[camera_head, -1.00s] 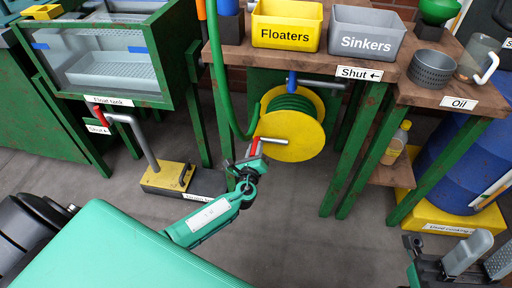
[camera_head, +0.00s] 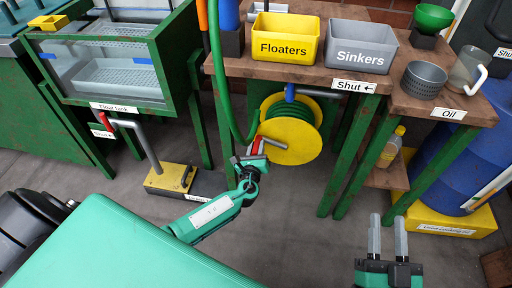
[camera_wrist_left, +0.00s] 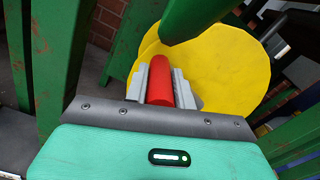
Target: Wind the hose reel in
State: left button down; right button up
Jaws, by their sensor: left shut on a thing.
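The hose reel (camera_head: 290,146) has a yellow disc with green hose (camera_head: 290,108) wound behind it, and it hangs under the wooden bench. A grey crank bar (camera_head: 276,143) crosses its face and carries a red handle (camera_head: 256,146). My left gripper (camera_head: 250,160) is shut on the red handle. In the left wrist view the handle (camera_wrist_left: 160,82) lies between the grey fingers, with the yellow disc (camera_wrist_left: 235,70) behind. My right gripper (camera_head: 388,236) is open and empty at the lower right, its fingers pointing up, away from the reel.
Yellow Floaters (camera_head: 284,48) and grey Sinkers (camera_head: 357,62) bins stand on the bench. Green bench legs (camera_head: 362,150) flank the reel. A hose run (camera_head: 228,95) hangs to its left. A float tank (camera_head: 105,65) and red-handled lever (camera_head: 135,135) stand left, a blue barrel (camera_head: 450,170) right.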

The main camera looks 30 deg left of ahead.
pick_arm(q)
jog(key=shift+d+r, duration=0.15)
jog(key=shift+r, duration=0.05)
pick_arm(e)
jog(key=shift+a+f, duration=0.1)
jog(key=shift+f, duration=0.25)
pick_arm(q)
jog(key=c, duration=1.2)
grip_release()
jog(key=shift+w, duration=0.1)
jog(key=shift+o, duration=0.2)
jog(key=shift+s+f, duration=0.1)
jog(key=shift+s, duration=0.15)
jog(key=p+v, duration=0.1)
jog(key=v, duration=1.2)
jog(key=shift+s+d+p, duration=0.15)
jog(key=shift+s+p, duration=0.05)
jog(key=shift+p, duration=0.2)
pick_arm(e)
notch_tip(320, 180, down, 8)
jog(key=s+a+g, duration=0.2)
jog(key=g, duration=0.3)
jog(key=shift+s+h, duration=0.3)
jog(key=shift+r, duration=0.1)
